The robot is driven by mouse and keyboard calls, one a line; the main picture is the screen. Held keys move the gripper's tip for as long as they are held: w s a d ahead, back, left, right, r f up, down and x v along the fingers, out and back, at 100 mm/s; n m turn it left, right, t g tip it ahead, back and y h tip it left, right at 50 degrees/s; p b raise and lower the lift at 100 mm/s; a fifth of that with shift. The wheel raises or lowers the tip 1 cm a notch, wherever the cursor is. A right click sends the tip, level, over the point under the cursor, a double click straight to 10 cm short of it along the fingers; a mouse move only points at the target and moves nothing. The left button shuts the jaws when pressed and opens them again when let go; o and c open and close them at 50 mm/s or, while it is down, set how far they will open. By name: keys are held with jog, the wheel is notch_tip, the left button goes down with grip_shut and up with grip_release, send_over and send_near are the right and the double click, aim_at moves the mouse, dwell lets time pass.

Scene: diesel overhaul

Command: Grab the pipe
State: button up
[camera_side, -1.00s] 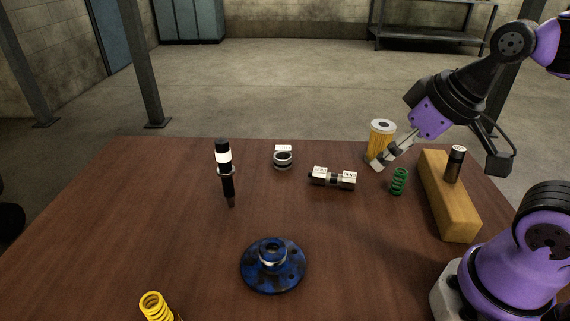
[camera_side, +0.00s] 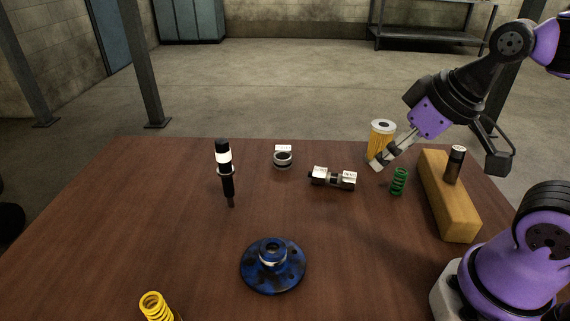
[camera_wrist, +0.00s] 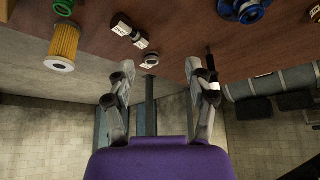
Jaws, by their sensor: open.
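No thing is clearly marked as the pipe. The nearest in shape is a short dark and grey cylinder (camera_side: 333,179) with two white labels, lying on the table's far half; it also shows at the top of the wrist view (camera_wrist: 130,31). My gripper (camera_side: 378,165) is right of the cylinder and apart from it, overlapping the yellow filter in the side view. In the wrist view my gripper (camera_wrist: 160,67) has its two fingers wide apart with nothing between them.
A yellow filter (camera_side: 381,136), a green spring (camera_side: 399,181) and a wooden block (camera_side: 448,200) with a small dark cylinder (camera_side: 455,164) are near my gripper. A grey ring (camera_side: 283,160), black upright rod (camera_side: 226,178), blue flange (camera_side: 273,270) and yellow spring (camera_side: 155,306) stand further left.

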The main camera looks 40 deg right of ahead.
jog(key=w+d+f+n+g, duration=0.1)
jog(key=w+d+f+n, duration=0.15)
jog(key=w, duration=0.35)
jog(key=n+y, duration=0.2)
jog(key=n, duration=0.2)
send_near(335, 174)
jog(key=shift+w+a+f+g, duration=0.25)
jog(key=shift+w+f, duration=0.1)
jog(key=shift+f, duration=0.25)
jog(key=shift+w+a+f+g, duration=0.25)
jog(key=shift+w+f, duration=0.15)
jog(key=shift+f, duration=0.2)
jog(key=x, duration=0.6)
jog(key=shift+d, duration=0.3)
jog(key=shift+r, duration=0.1)
grip_shut()
